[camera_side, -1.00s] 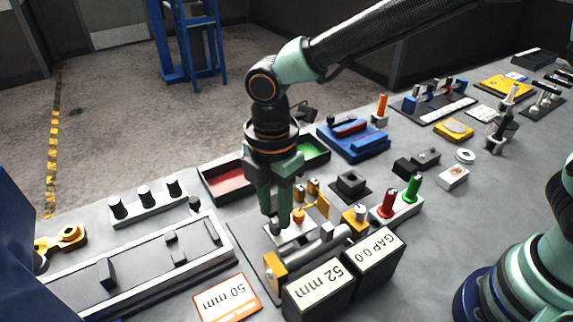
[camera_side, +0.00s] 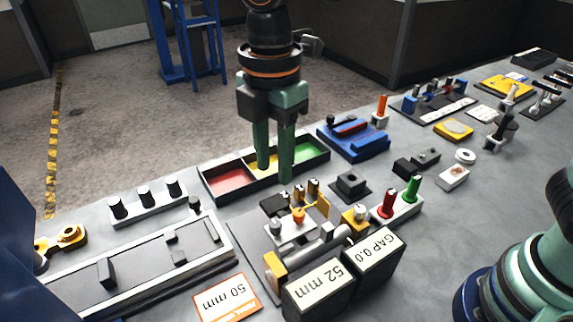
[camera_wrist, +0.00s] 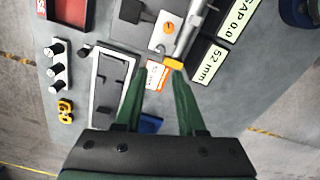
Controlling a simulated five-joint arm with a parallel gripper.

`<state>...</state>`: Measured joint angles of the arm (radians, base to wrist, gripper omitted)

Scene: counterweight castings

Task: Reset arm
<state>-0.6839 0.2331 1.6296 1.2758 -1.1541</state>
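My gripper (camera_side: 274,170) hangs fingers-down in the side view, raised above the bench between the three-coloured tray and the measuring fixture. Its two green fingers stand apart with nothing between them. In the wrist view the gripper (camera_wrist: 158,76) also shows two separated green fingers and an empty gap. The measuring fixture (camera_side: 322,243) has a grey cylinder, yellow end blocks and an orange knob (camera_side: 298,215). Dark boxes in front read "52 mm" (camera_side: 320,290) and "GAP 0.0" (camera_side: 375,255). A card (camera_side: 226,300) reads "50 mm".
The tray (camera_side: 229,181) has red, yellow and green compartments. A peg rack (camera_side: 147,208) and a framed slot plate (camera_side: 140,265) lie left. A blue fixture (camera_side: 352,140) and red and green handles (camera_side: 400,198) stand right.

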